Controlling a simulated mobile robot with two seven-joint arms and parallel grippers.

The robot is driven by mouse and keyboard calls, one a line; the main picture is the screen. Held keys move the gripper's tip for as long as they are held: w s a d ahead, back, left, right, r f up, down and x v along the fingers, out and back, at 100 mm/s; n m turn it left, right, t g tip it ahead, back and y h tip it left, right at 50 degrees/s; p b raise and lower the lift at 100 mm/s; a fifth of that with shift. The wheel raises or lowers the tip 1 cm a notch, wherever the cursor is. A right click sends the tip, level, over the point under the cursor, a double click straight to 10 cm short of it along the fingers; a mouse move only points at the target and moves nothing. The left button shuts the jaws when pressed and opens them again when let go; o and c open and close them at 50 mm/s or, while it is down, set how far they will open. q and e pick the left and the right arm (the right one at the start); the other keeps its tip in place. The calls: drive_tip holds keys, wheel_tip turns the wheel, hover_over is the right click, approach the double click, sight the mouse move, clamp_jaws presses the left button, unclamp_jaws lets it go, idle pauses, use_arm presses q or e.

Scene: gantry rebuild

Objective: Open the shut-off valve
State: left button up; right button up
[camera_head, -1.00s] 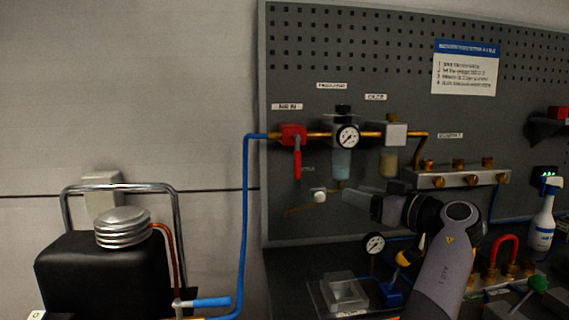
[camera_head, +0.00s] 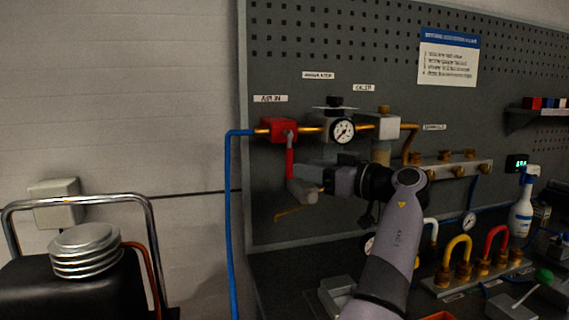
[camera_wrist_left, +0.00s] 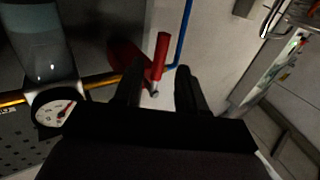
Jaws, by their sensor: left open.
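The shut-off valve (camera_head: 279,128) is a red body on the copper pipe under the "AIR IN" label. Its red lever (camera_head: 290,160) hangs straight down, across the pipe. My left gripper (camera_head: 300,184) is open beside the lever's lower end, which it partly hides. In the left wrist view the red lever (camera_wrist_left: 160,56) lines up with the gap between the two dark fingers (camera_wrist_left: 160,88), with the red valve body (camera_wrist_left: 126,58) behind. I cannot tell whether a finger touches the lever. My right gripper is not in view.
A pressure gauge (camera_head: 342,130) and a grey filter block (camera_head: 383,127) sit right of the valve. A blue hose (camera_head: 231,220) runs down at its left. A spray bottle (camera_head: 522,205) and fittings stand on the bench at right. A chrome-railed compressor (camera_head: 75,275) is at lower left.

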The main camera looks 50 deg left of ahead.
sight(289, 164)
use_arm(q)
drive_tip(key=a, duration=0.2)
drive_tip(key=a+p, duration=0.1)
drive_tip(key=a, duration=0.3)
drive_tip(key=shift+s+a, duration=0.1)
drive_tip(key=shift+s, duration=0.25)
drive_tip(key=shift+c, duration=0.3)
clamp_jaws()
